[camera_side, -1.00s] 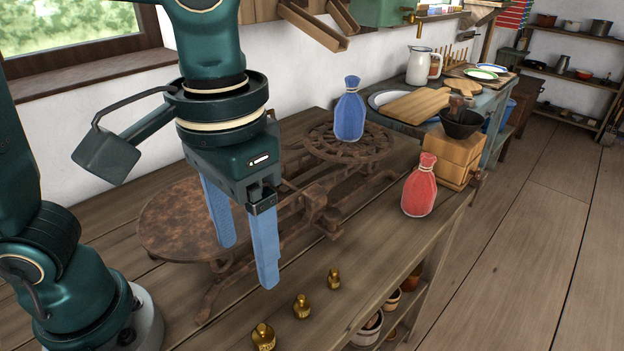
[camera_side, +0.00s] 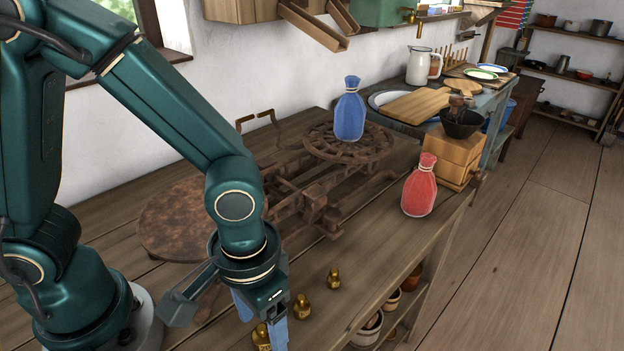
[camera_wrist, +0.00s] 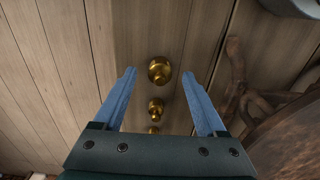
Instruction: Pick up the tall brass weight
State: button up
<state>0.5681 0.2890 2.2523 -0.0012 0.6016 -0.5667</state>
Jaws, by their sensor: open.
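Three brass weights stand in a row on the wooden bench top. The front-left one (camera_side: 261,338) looks largest, the middle one (camera_side: 301,307) smaller, and the far one (camera_side: 333,279) smallest. My gripper (camera_side: 261,326) points down over the front-left weight, with its blue fingers apart and partly hiding it. In the wrist view the same weight (camera_wrist: 159,71) appears centred between the open fingertips (camera_wrist: 159,75). The other two weights show below it there, the middle one (camera_wrist: 156,108) and the far one (camera_wrist: 153,130). I cannot tell how high the fingertips are above the bench.
A rusty balance scale (camera_side: 180,215) stands behind the weights, with a blue sack (camera_side: 350,112) on its far pan. A red sack (camera_side: 420,188) stands near the bench's right edge. A wooden box (camera_side: 452,155) is behind it. Bare bench (camera_side: 372,245) lies between the weights and red sack.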

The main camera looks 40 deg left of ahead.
jog(key=shift+f, duration=0.45)
grip_shut()
